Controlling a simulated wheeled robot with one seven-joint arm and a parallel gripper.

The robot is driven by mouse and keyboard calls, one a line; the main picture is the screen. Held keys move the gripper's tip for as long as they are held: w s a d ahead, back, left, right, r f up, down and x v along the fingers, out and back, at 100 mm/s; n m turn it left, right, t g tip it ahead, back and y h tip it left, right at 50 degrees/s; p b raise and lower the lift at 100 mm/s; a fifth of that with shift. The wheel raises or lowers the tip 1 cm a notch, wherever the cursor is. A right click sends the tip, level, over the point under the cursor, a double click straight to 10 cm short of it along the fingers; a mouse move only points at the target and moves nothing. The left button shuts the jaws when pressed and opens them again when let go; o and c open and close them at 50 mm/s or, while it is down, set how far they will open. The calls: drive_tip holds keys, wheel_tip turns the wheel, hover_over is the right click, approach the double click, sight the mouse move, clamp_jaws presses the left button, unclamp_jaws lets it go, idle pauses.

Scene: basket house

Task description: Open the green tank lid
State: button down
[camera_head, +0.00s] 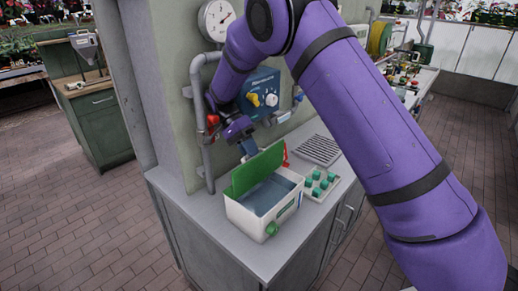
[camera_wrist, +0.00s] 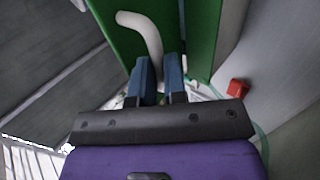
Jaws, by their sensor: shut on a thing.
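The green tank lid (camera_head: 258,168) stands raised and tilted at the back edge of the white tank (camera_head: 247,220), whose open top shows a grey-blue inside. My gripper (camera_head: 249,147) is at the lid's upper edge, behind it. In the wrist view my gripper's (camera_wrist: 159,65) blue fingers are close together against the green lid (camera_wrist: 202,35). The exact contact between the fingers and the lid is partly hidden.
The tank stands on a grey counter (camera_head: 225,238). Right of it are a tray of green pieces (camera_head: 320,184) and a grey grate (camera_head: 319,150). Behind are a blue control panel (camera_head: 263,92), grey pipes, a red valve (camera_head: 213,120) and a gauge (camera_head: 217,20). Counter space is free at the front left.

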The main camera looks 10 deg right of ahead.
drive_tip(key=shift+s+f, duration=0.1)
drive_tip(key=shift+f, duration=0.2)
drive_tip(key=c, duration=1.3)
unclamp_jaws()
drive_tip(key=shift+o, duration=0.7)
drive_tip(key=shift+r, duration=0.1)
drive_tip(key=shift+d+r, duration=0.15)
